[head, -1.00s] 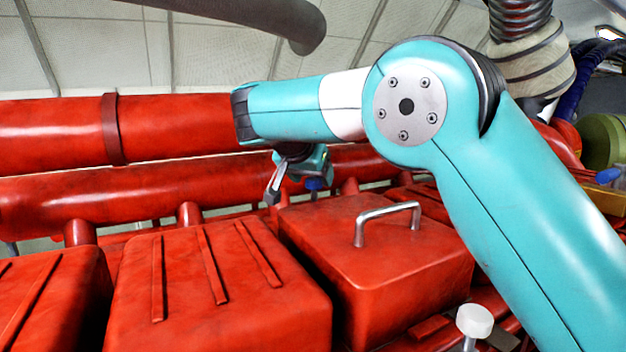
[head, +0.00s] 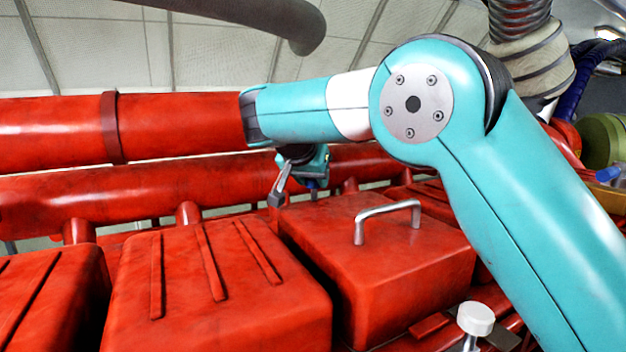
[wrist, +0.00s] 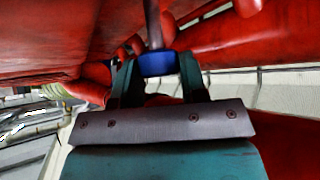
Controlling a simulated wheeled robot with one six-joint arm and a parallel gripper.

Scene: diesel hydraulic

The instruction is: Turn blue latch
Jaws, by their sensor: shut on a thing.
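The blue latch (wrist: 157,64) is a short blue cap on a dark rod in the wrist view. It sits between the two teal fingers of my gripper (wrist: 158,72), which is shut on it. In the head view my gripper (head: 313,176) hangs below the end of my teal arm, beyond the red boxes. Only a small dark blue patch of the latch (head: 313,184) shows there, mostly covered by the fingers. The latch's turn angle cannot be told.
A red box (head: 400,275) with a metal handle (head: 385,212) stands in front of my gripper. A ribbed red box (head: 215,290) is to its left. Thick red pipes (head: 60,132) run behind. A white knob (head: 476,318) stands at the front right.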

